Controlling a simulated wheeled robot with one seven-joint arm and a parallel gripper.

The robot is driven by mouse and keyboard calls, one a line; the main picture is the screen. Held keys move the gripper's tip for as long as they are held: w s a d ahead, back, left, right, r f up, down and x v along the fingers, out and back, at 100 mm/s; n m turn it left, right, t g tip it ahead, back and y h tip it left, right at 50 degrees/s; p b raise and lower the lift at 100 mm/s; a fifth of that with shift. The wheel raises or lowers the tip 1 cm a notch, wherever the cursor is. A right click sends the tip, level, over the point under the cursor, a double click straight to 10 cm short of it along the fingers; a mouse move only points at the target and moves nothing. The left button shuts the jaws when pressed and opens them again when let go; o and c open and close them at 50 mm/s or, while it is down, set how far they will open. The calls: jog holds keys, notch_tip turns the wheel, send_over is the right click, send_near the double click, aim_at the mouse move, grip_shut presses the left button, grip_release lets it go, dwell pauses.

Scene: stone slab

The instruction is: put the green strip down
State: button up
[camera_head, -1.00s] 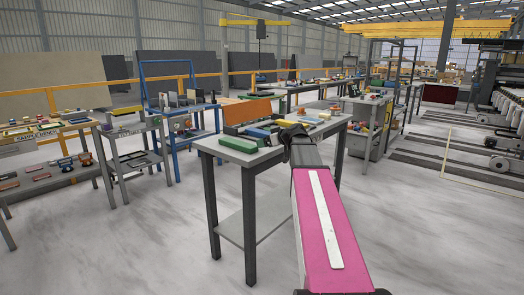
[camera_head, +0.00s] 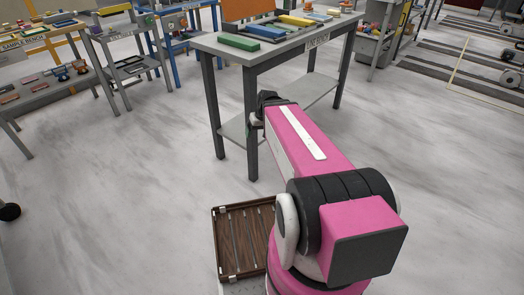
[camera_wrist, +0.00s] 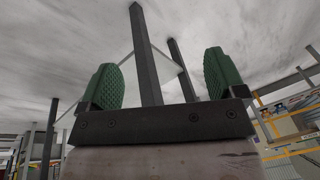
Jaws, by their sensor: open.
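A green strip (camera_head: 239,41) lies on the near left corner of the grey worktable in the head view, apart from my gripper. My gripper (camera_head: 258,117) is below the tabletop level, in front of the table's near side, and mostly hidden behind my pink arm. In the wrist view my gripper (camera_wrist: 162,72) has its two green ribbed fingers wide apart, with nothing held between them. The green strip cannot be made out in the wrist view.
The worktable (camera_head: 210,43) also bears a blue strip (camera_head: 265,31), a yellow strip (camera_head: 294,20) and an orange panel (camera_head: 247,8). A brown slatted tray (camera_head: 216,250) sits low beside my arm. Other benches stand at the back left.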

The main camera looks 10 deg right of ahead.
jog(key=s+f+m+g+h, duration=0.1)
jog(key=s+f+h, duration=0.1)
jog(key=s+f, duration=0.2)
jog(key=s, duration=0.3)
jog(key=shift+f+g, duration=0.25)
jog(key=shift+g, duration=0.15)
